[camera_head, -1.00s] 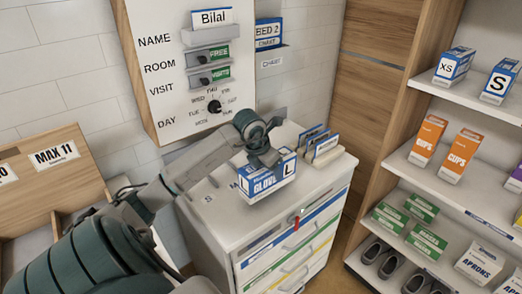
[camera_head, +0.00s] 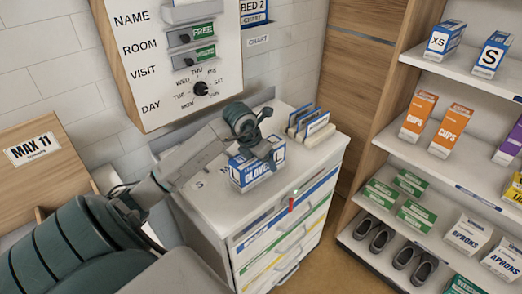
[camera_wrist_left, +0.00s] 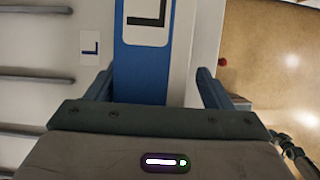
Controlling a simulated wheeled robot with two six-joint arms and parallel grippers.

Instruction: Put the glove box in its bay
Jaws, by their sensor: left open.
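The glove box (camera_head: 248,176), white and blue with "GLOVES" on its front, stands on the white cabinet top (camera_head: 215,212). My left gripper (camera_head: 262,158) is over it from above and hides part of its top. In the left wrist view the glove box (camera_wrist_left: 145,70) lies between the two spread fingers (camera_wrist_left: 156,90), with a gap visible on its right side. An "L" label (camera_wrist_left: 90,47) is on the surface just left of the box. An "S" label (camera_head: 199,184) shows on the cabinet top left of the box. My right gripper is not seen.
A rack of upright cards (camera_head: 310,126) stands behind and right of the box on the cabinet. Shelves (camera_head: 470,75) with boxes and shoes stand at the right. A name board (camera_head: 165,100) hangs behind. The cabinet's front left top is clear.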

